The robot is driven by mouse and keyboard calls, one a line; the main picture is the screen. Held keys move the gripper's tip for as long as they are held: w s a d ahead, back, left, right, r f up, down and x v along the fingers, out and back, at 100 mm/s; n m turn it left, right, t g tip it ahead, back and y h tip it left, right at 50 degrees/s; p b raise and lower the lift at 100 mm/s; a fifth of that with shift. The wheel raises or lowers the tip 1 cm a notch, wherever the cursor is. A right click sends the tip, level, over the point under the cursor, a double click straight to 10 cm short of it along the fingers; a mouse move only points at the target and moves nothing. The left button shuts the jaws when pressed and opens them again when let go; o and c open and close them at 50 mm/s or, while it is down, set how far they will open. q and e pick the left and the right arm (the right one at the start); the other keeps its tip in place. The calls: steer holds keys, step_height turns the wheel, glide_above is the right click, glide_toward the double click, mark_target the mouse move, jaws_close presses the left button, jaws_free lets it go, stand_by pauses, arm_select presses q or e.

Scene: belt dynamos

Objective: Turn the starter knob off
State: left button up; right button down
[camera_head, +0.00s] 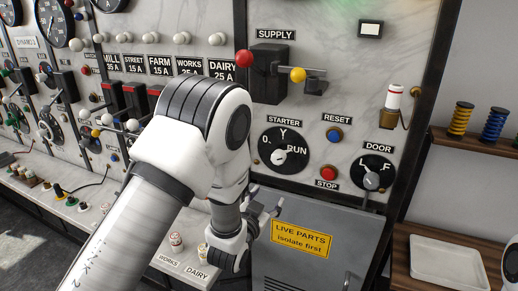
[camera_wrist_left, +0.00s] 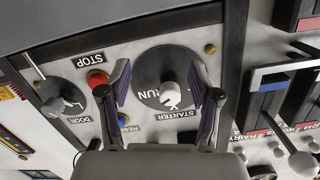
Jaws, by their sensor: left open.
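The starter knob (camera_head: 279,157) is a pale knob on a round black dial marked 0, Y and RUN, under the STARTER label. Which mark it points to is too small to tell surely. In the left wrist view, the knob (camera_wrist_left: 170,94) shows upside down, between and beyond the fingers. My left gripper (camera_head: 272,208) is below the dial in the head view, in front of the grey cabinet. In the left wrist view its two fingers (camera_wrist_left: 160,80) are spread and empty, with the knob showing in the gap. My right gripper is not in view.
The blue RESET button (camera_head: 334,135), red STOP button (camera_head: 329,171) and DOOR knob (camera_head: 371,181) are right of the dial. A grey cabinet with a yellow LIVE PARTS sign (camera_head: 302,239) stands below.

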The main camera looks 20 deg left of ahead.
arm_select(q)
steer(key=t+p, duration=0.1)
glide_toward(277, 159)
steer(key=w, duration=0.4)
steer(key=shift+w+a+r+p, duration=0.1)
steer(key=shift+w+a+p, duration=0.05)
steer(key=shift+w+p, duration=0.3)
steer(key=shift+w+a+p, duration=0.2)
steer(key=shift+w+p, duration=0.1)
steer(key=shift+w, duration=0.15)
steer(key=w, duration=0.2)
steer(key=w+p, duration=0.1)
steer(key=w, duration=0.1)
steer(key=w+d+p, duration=0.1)
steer(key=shift+w+f, duration=0.25)
steer(key=shift+w, duration=0.15)
steer(key=shift+a+f, duration=0.1)
steer(key=shift+a, duration=0.1)
steer(key=shift+c, duration=0.2)
steer(key=shift+d, duration=0.1)
steer(key=c, duration=1.1)
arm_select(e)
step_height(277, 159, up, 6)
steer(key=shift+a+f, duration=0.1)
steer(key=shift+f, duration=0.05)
